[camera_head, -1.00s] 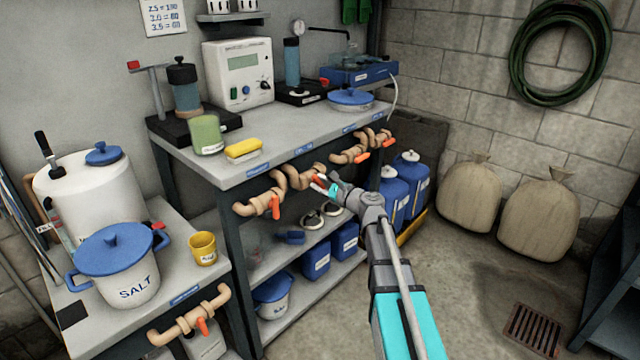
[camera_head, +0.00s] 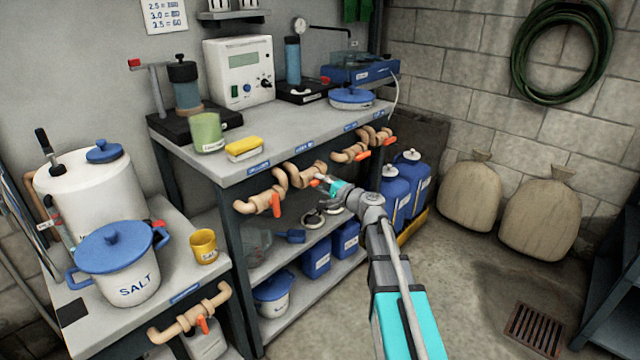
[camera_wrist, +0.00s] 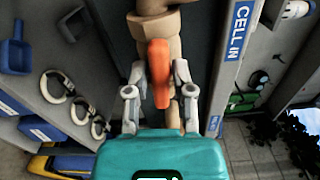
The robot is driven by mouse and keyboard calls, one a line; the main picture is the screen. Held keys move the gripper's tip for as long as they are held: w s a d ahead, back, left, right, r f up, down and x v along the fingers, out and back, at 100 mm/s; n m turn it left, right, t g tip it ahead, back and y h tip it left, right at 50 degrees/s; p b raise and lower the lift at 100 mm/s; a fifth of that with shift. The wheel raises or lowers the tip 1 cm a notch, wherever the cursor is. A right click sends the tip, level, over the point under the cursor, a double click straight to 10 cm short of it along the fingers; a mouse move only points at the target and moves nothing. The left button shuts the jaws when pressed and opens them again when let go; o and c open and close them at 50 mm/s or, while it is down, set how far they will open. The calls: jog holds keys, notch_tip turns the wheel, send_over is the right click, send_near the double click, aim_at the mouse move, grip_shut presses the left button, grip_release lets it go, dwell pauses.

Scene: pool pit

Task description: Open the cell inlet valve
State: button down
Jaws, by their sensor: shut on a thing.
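The cell inlet valve is a tan pipe (camera_head: 298,178) under the front edge of the bench, with an orange lever handle. In the wrist view the handle (camera_wrist: 159,70) points toward me, roughly in line with the tan pipe (camera_wrist: 158,35) behind it. The "CELL IN" label (camera_wrist: 236,32) is on the bench edge beside it. My gripper (camera_wrist: 158,80) has one finger on each side of the handle and is shut on it. In the head view my gripper (camera_head: 325,184) hides most of this handle.
Neighbouring valves with orange levers sit left (camera_head: 275,204) and right (camera_head: 363,155) under the same bench edge (camera_head: 285,162). The lower shelf holds blue containers (camera_head: 316,259) and ring clamps (camera_head: 313,218). Open floor (camera_head: 470,270) lies to the right.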

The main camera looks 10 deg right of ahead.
jog(key=shift+a+f+n, duration=0.1)
jog(key=shift+n, duration=0.5)
jog(key=c, duration=0.6)
grip_release()
jog(key=shift+s, duration=0.1)
jog(key=v, duration=1.2)
